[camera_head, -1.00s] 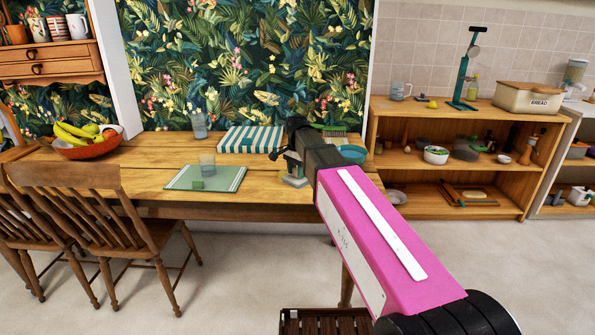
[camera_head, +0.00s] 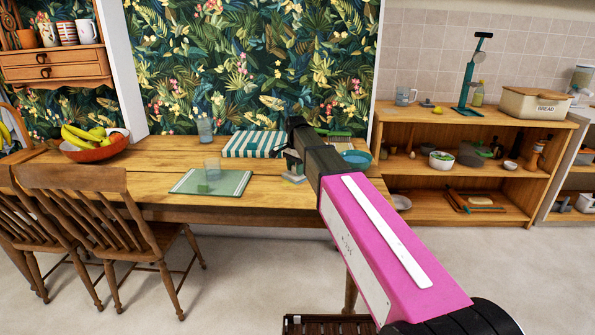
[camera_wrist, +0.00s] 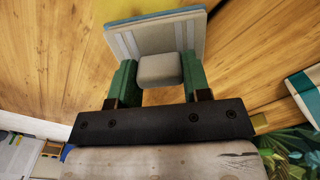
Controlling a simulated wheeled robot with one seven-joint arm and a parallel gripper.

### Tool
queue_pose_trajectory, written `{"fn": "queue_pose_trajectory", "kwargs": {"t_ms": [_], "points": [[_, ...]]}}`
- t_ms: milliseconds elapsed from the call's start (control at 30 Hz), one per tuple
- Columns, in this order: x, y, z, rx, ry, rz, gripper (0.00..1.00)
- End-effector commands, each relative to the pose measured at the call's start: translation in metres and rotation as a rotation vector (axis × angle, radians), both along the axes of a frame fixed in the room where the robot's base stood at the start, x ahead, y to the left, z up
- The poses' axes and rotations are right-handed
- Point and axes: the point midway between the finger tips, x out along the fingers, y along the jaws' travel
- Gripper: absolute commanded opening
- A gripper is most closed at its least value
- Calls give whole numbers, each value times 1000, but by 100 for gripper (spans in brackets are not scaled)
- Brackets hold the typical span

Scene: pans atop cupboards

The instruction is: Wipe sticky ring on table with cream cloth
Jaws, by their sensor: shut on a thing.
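My gripper (camera_head: 291,163) is at the right part of the wooden table, partly hidden behind my arm. In the wrist view its two green fingers (camera_wrist: 158,72) are shut on a small pale grey block-like part. Beyond that part is a flat, squarish pale piece with light stripes and a blue-grey edge, which looks like the folded cream cloth (camera_wrist: 180,30). A small greyish-white edge of it shows under my gripper in the head view (camera_head: 294,179). I cannot tell whether it touches the table (camera_head: 160,157). I cannot make out a sticky ring in either view.
A teal-striped cloth or book (camera_head: 253,143) lies behind, and a blue bowl (camera_head: 356,158) to the right. A fruit bowl (camera_head: 95,152) is far left. Chairs stand at the front left.

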Motion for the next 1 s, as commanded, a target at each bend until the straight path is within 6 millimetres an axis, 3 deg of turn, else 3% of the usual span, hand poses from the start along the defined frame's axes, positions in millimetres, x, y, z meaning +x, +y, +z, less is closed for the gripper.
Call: {"fn": "queue_pose_trajectory", "kwargs": {"t_ms": [100,267,800,1000], "points": [[12,4,-1,0,0,0,22],[15,6,-2,1,-1,0,22],[-28,6,-1,-1,4,0,22],[-34,7,0,0,3,0,22]]}}
